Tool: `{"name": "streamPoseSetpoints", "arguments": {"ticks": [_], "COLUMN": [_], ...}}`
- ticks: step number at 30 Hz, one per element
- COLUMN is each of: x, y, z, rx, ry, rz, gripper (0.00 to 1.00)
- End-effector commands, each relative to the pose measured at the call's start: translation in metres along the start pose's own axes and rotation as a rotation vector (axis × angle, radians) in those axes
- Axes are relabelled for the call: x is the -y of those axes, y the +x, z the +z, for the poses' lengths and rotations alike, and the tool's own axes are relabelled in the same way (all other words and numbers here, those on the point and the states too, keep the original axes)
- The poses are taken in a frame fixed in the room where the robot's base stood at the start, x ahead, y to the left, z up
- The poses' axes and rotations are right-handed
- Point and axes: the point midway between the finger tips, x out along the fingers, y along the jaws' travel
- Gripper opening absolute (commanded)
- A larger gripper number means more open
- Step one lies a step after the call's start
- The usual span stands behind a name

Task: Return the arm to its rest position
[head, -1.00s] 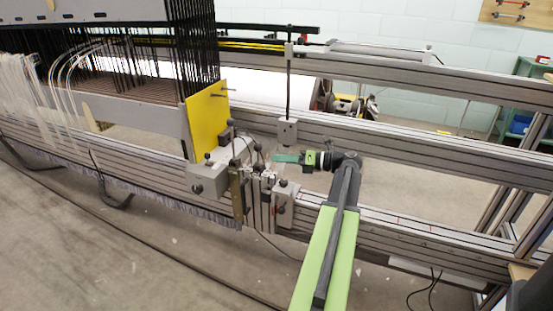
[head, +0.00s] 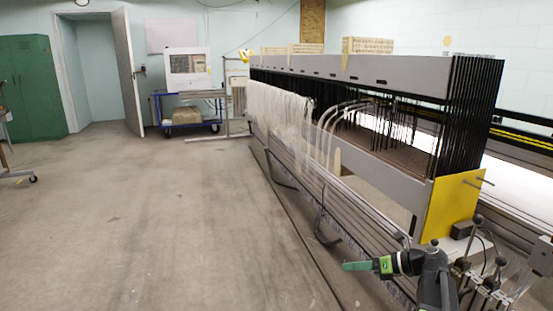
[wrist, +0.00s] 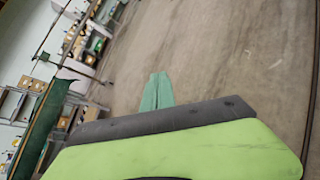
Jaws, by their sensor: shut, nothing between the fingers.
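My gripper (head: 356,266) shows at the lower right of the head view, its green fingers pointing left over the floor just in front of the machine. It is shut and empty. In the wrist view its green fingertips (wrist: 158,90) are together, with the concrete floor behind them. My dark wrist and upper arm show beside it at the bottom of the head view. The loom-like machine (head: 395,165) runs back from the lower right, with a yellow end plate (head: 450,207) and white threads (head: 285,122) hanging at its far part.
Wide concrete floor (head: 150,220) lies clear to the left. The machine's rail and clamps (head: 490,270) stand close right of my arm. A blue cart (head: 186,110), an open door (head: 128,70) and a green cabinet (head: 32,85) are at the back.

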Motion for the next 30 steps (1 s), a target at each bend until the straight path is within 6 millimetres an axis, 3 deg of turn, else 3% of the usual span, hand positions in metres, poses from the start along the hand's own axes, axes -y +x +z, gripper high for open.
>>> {"name": "streamPoseSetpoints", "arguments": {"ticks": [1, 3, 6, 9, 12, 15, 21, 26, 27, 30], "x": [-0.025, -0.053, -0.092, -0.116, -0.116, -0.101, -0.074, -0.068, -0.082, -0.098], "y": [0.043, 0.093, 0.151, 0.179, 0.176, 0.153, 0.112, 0.105, 0.095, 0.083], "z": [-0.012, -0.034, -0.078, -0.123, -0.152, -0.168, -0.178, -0.176, -0.155, -0.133], "rx": [-0.094, -0.233, -0.453, -0.678, -0.859, -1.001, -1.181, -1.157, -1.16, -1.159], "ry": [-0.096, -0.272, -0.614, -1.028, -1.382, -1.647, -2.024, -2.276, -2.267, -2.264], "rz": [0.025, 0.055, 0.121, 0.229, 0.355, 0.483, 0.786, 1.047, 1.037, 1.033], "gripper": [0.0, 0.0, 0.0, 0.0, 0.0, 0.0, 0.0, 0.0, 0.0, 0.0]}}
